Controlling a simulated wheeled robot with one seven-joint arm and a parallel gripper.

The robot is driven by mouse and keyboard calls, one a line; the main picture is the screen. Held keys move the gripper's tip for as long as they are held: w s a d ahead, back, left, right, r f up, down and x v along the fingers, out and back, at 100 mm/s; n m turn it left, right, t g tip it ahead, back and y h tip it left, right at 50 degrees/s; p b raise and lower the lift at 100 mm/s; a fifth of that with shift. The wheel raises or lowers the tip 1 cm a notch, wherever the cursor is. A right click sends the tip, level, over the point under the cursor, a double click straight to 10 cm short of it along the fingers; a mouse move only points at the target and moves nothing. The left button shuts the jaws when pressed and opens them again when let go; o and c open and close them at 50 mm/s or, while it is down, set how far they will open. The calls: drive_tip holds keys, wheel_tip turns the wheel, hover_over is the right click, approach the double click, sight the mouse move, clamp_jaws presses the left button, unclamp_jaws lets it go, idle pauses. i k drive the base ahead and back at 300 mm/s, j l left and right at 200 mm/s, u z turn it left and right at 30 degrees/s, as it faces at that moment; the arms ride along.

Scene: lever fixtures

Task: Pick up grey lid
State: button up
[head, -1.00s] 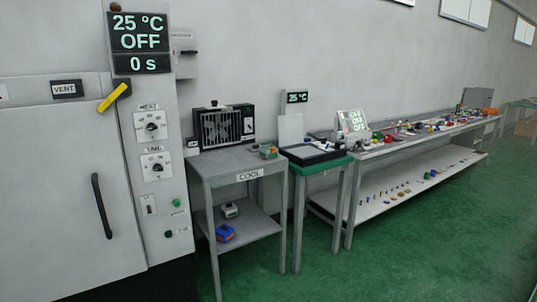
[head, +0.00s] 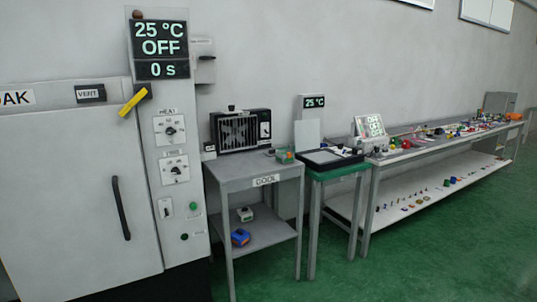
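I cannot make out a grey lid in the head view. Many small objects lie on the long bench (head: 412,150) at the right, too small to tell apart at this distance. My gripper does not show in this view.
A large grey oven (head: 70,190) with a black handle and yellow lever (head: 133,103) fills the left. A grey table marked COOL (head: 235,172) holds a fan unit (head: 240,131). A green-topped stand (head: 338,172) is beside it. The green floor (head: 440,250) at front right is clear.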

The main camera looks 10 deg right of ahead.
sight(271, 153)
drive_tip(key=i+j+u, duration=0.2)
drive_tip(key=i+j, duration=0.15)
drive_tip(key=i, duration=0.15)
drive_tip(key=i+j+u, duration=0.15)
drive_tip(key=i, duration=0.35)
drive_tip(key=i+l+u, duration=0.1)
drive_tip(key=i+l, duration=0.15)
drive_tip(key=i+l+u, duration=0.1)
drive_tip(key=i+l, duration=0.15)
drive_tip(key=l, duration=0.15)
drive_tip(key=i+l, duration=0.2)
drive_tip(key=i+l+u, duration=0.15)
drive_tip(key=l, duration=0.3)
drive_tip(key=i+l+u, duration=0.1)
drive_tip(key=i+l, duration=0.2)
drive_tip(key=i+l+u, duration=0.1)
drive_tip(key=l, duration=0.35)
drive_tip(key=i+l, duration=0.25)
drive_tip(key=l, duration=0.15)
drive_tip(key=i+l+u, duration=0.15)
drive_tip(key=l, duration=0.25)
drive_tip(key=i, duration=0.05)
